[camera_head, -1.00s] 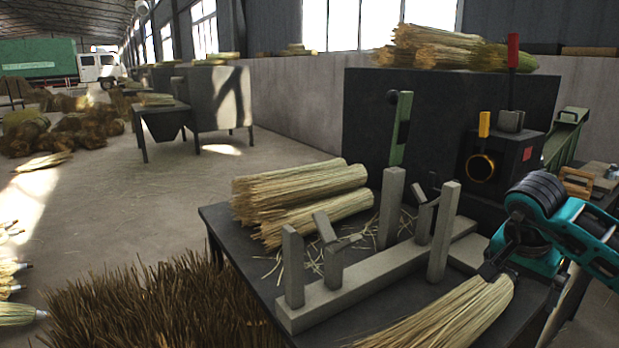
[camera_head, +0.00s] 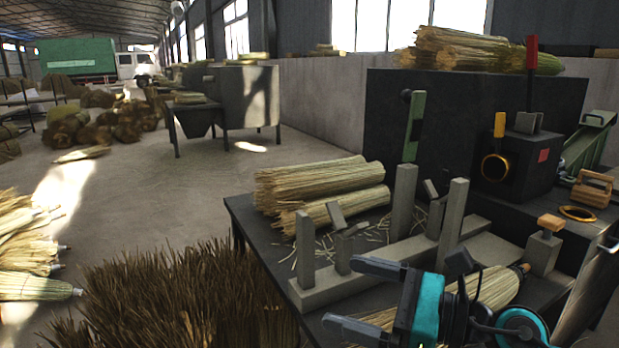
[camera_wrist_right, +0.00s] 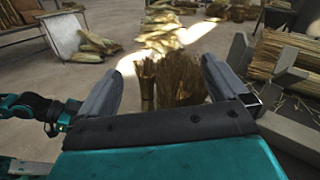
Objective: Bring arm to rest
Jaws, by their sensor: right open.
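My right gripper (camera_head: 362,296) is at the bottom of the head view, low and right of centre, over the near part of the dark work table (camera_head: 262,240). Its two fingers point left, spread apart with nothing between them. In the right wrist view the open fingers (camera_wrist_right: 168,85) also show empty, with brown bristle bundles (camera_wrist_right: 180,82) on the floor well beyond them. A straw bundle (camera_head: 497,287) lies on the table, partly hidden behind my right gripper and wrist. My left gripper does not show in the head view. A teal and black arm part of mine shows at the left of the right wrist view.
A grey post rack (camera_head: 385,262) stands on the table just beyond my gripper. Straw bundles (camera_head: 318,185) lie behind it. A dark machine (camera_head: 515,160) with levers stands at the right. Brown bristles (camera_head: 180,300) stand at the front left.

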